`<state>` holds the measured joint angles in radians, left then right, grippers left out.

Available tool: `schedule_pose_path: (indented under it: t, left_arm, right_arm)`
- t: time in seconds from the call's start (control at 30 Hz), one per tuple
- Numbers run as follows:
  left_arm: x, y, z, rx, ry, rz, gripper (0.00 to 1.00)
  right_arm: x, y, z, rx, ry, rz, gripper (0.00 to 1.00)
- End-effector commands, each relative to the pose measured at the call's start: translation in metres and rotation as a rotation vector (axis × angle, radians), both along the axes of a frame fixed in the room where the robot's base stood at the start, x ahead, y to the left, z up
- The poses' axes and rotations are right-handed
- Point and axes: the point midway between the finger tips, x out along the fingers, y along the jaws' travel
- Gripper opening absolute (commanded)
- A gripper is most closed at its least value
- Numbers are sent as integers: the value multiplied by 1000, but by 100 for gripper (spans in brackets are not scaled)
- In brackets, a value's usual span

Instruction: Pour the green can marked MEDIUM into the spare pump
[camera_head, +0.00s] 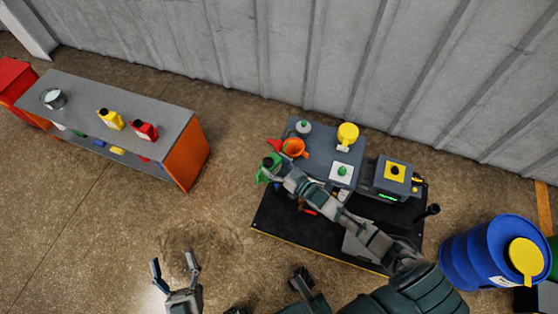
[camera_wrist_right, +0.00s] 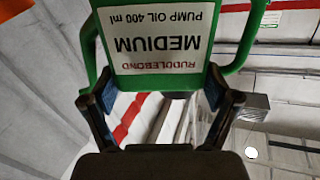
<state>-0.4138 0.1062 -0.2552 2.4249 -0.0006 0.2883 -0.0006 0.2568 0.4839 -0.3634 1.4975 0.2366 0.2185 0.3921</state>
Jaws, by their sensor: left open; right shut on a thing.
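The green can (camera_head: 263,174) is in my right gripper (camera_head: 273,164), beside the orange funnel (camera_head: 294,148) at the left end of the grey pump unit (camera_head: 325,142). In the right wrist view the can's label (camera_wrist_right: 160,42) reads MEDIUM, PUMP OIL 400 ml, upside down in the picture. The right gripper (camera_wrist_right: 160,96) is shut on the can there. I cannot tell the can's tilt exactly or see any oil flowing. Which unit is the spare pump is not readable. My left gripper (camera_head: 175,268) is open and empty above the bare floor.
A second grey unit (camera_head: 385,179) with a green display stands to the right on the black base (camera_head: 270,221). A bench (camera_head: 165,133) at left holds a yellow can (camera_head: 111,120), a red can (camera_head: 145,131) and a metal pot (camera_head: 54,98). A blue drum (camera_head: 480,252) stands at right.

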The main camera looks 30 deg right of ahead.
Motion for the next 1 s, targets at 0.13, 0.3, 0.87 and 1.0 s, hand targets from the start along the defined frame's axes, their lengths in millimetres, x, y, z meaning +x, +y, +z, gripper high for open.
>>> schedule_pose_path:
  t: [0.13,0.3,0.87,1.0]
  left_arm:
    - [10,-1,-13,46,137,-1,75]
    - [15,-1,-35,94,292,-2,75]
    - [16,3,-67,152,488,-2,75]
    - [16,3,-67,151,490,-1,75]
  right_arm:
    - [-4,14,9,-38,-19,-1,30]
    - [-9,28,14,-87,-36,-1,30]
    - [-17,46,16,-156,-57,0,30]
    - [-17,46,17,-155,-57,0,30]
